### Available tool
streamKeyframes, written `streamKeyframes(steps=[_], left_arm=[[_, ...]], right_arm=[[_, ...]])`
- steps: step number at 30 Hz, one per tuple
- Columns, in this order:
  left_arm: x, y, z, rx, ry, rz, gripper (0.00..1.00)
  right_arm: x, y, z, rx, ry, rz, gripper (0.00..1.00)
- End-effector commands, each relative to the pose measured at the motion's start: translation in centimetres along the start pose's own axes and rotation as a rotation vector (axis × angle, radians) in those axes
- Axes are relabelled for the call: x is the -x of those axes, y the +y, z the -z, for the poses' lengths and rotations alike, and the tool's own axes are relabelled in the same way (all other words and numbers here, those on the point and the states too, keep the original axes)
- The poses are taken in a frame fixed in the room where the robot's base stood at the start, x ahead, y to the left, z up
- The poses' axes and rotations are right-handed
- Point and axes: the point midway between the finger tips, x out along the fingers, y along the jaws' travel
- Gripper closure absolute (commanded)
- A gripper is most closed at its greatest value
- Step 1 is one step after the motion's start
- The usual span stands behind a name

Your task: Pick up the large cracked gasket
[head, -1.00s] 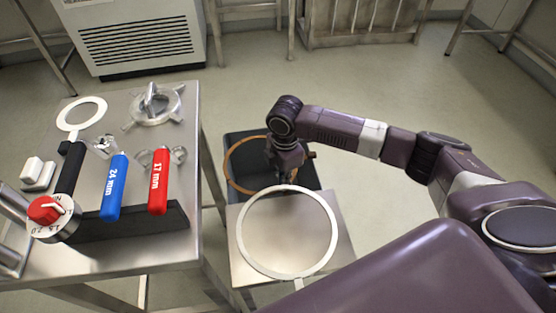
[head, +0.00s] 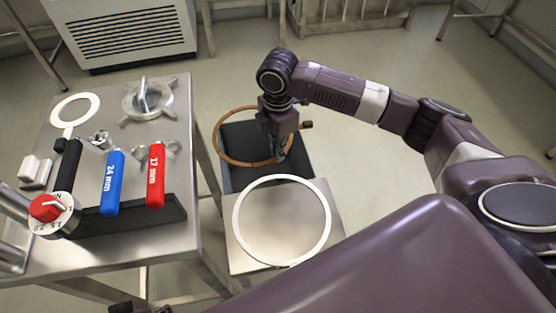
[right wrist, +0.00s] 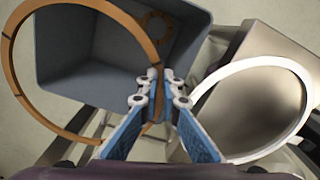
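A large orange-brown ring, the large gasket (head: 219,149), is held above a dark grey bin. It also shows in the right wrist view (right wrist: 14,75), tilted, with one side running between my fingers; I cannot make out a crack. My right gripper (head: 279,156) is shut on the ring's right edge; in the right wrist view the fingertips (right wrist: 159,92) pinch it. Of my left arm, perhaps only a dark piece shows at the bottom edge of the head view; its fingers are not seen.
The grey bin (right wrist: 75,60) holds a smaller brown ring (right wrist: 157,25). A large white ring (head: 236,225) lies on a small steel stand (head: 240,255) beside it. The left steel table (head: 175,100) carries a blue tool (head: 112,182), a red tool (head: 156,175) and a smaller white ring (head: 93,103).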

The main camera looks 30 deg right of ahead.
Motion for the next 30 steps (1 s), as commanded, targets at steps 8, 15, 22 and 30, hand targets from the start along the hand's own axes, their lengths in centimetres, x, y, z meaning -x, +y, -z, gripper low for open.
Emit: streamKeyframes(steps=[8, 15, 22, 30], left_arm=[[-5.3, 0.3, -0.7, -0.003, -0.030, -0.005, 0.59], [-8.6, 0.5, -1.7, -0.006, -0.046, -0.008, 0.59], [-10.1, 0.6, -2.4, -0.008, -0.052, -0.009, 0.59], [-10.5, 0.6, -2.5, -0.008, -0.051, -0.009, 0.59]], right_arm=[[5.7, 0.1, 0.0, -0.001, 0.000, -0.004, 1.00], [9.2, 0.1, 0.0, 0.000, 0.000, -0.003, 1.00], [10.9, 0.1, 0.0, -0.001, 0.000, -0.001, 1.00], [11.2, 0.0, 0.0, -0.001, 0.000, 0.000, 1.00]])
